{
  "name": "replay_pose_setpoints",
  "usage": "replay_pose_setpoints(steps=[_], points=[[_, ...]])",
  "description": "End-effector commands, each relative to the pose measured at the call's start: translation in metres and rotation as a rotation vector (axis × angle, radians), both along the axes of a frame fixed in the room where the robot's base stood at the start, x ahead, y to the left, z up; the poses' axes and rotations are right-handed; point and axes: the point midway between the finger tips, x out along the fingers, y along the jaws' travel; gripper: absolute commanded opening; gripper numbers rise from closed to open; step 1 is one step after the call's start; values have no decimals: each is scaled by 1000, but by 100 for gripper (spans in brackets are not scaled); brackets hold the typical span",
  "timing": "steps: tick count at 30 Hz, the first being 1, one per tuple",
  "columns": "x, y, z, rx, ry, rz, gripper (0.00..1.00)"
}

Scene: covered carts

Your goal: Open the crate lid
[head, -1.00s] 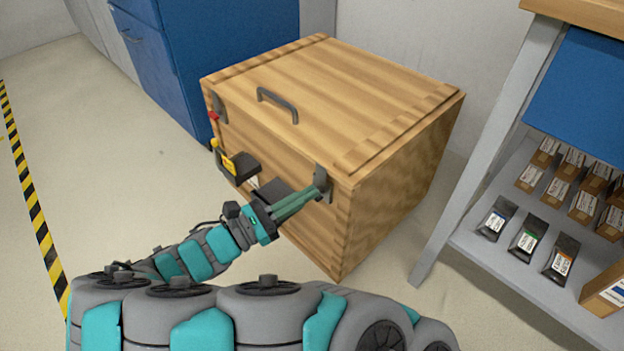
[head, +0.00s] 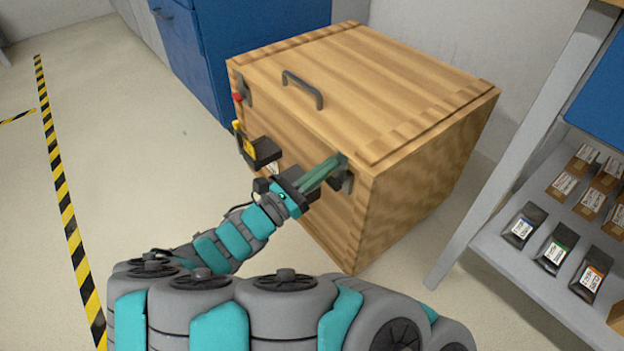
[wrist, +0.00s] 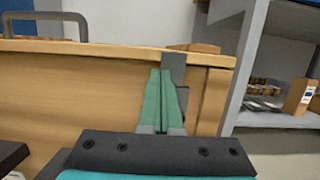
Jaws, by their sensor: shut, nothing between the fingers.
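The wooden crate (head: 410,200) stands on the floor with its lid (head: 375,85) down. A dark handle (head: 303,88) is on the lid near its front edge; it also shows in the wrist view (wrist: 47,15). A latch (head: 243,88) with a red part is at the front's left end. A second dark latch (head: 346,182) is at the front's right end, partly hidden by my fingers; its plate rises behind them in the wrist view (wrist: 174,66). My gripper (head: 340,160) is shut and empty, its green fingertips at this right latch. I cannot tell if they touch it.
A dark box with a yellow part (head: 262,150) sticks out of the crate's front. A grey shelf rack (head: 500,240) with small packages stands on the right. A blue cabinet (head: 195,50) stands behind left. The floor at left is clear.

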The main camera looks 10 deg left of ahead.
Motion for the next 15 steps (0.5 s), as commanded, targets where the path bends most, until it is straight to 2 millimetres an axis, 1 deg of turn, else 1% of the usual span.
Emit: replay_pose_setpoints(steps=[5,15], points=[[6,-5,1,1,2,1,0],[7,-6,2,1,3,1,0]])
